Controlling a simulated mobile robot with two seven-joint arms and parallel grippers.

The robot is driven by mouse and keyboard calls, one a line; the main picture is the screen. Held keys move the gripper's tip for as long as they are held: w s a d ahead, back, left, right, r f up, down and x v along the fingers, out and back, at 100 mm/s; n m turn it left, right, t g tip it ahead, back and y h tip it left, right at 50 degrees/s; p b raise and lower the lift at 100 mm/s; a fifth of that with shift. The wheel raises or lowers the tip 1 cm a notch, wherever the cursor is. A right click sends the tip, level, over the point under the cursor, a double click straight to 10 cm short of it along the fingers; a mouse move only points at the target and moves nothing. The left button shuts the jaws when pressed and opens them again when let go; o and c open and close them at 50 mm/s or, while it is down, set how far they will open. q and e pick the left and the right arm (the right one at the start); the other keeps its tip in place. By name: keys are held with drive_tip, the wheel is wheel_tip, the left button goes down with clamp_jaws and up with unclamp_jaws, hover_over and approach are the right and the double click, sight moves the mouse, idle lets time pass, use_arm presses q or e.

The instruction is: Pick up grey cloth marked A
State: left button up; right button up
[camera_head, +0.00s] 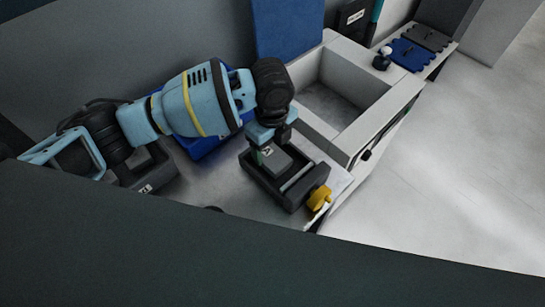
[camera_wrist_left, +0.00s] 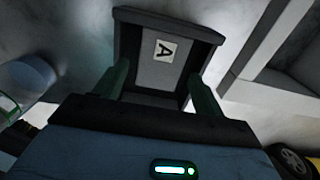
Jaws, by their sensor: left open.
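The grey cloth marked A (camera_head: 275,160) lies in a dark open-topped holder (camera_head: 290,193) on the counter. In the left wrist view the cloth (camera_wrist_left: 156,73) shows its white label with the letter A, inside the dark holder (camera_wrist_left: 205,34). My left gripper (camera_head: 268,146) is over the holder, pointing down at the cloth. In the left wrist view its two fingers (camera_wrist_left: 160,92) are apart, one on each side of the cloth. I cannot tell whether they touch it. My right gripper is in neither view.
A yellow object (camera_head: 319,198) stands against the holder's right end. A white-walled basin (camera_head: 368,120) lies just behind to the right. Another dark holder (camera_head: 150,172) is under my arm at left. Blue and grey mats (camera_head: 411,54) lie at the far right. Open floor is on the right.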

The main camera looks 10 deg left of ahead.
sight(273, 156)
use_arm(q)
wheel_tip(273, 156, down, 3)
drive_tip(key=shift+w+d+f, duration=0.1)
drive_tip(key=shift+f, duration=0.1)
drive_tip(key=c, duration=0.8)
drive_tip(key=shift+r, duration=5.05)
